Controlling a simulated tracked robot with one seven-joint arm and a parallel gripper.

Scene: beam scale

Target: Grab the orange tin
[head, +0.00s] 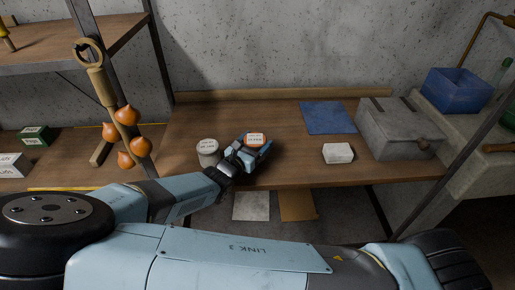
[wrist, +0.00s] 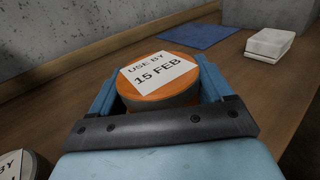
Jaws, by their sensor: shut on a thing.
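The orange tin (wrist: 158,78) is round with an orange top and a white label reading "USE BY 15 FEB". It stands upright at the wooden bench (head: 285,170). In the head view the tin (head: 255,138) shows partly behind my gripper (head: 257,147). In the wrist view my gripper (wrist: 155,92) has one blue finger on each side of the tin and is shut on it. The tin's lower part is hidden by the gripper. I cannot tell whether its base touches the bench.
A whitish tin (head: 208,155) with a label stands just left of my gripper. A blue mat (head: 328,118), a white block (head: 338,153) and a grey box (head: 398,130) are to the right. Onions (head: 128,116) hang at left. The bench's back left is clear.

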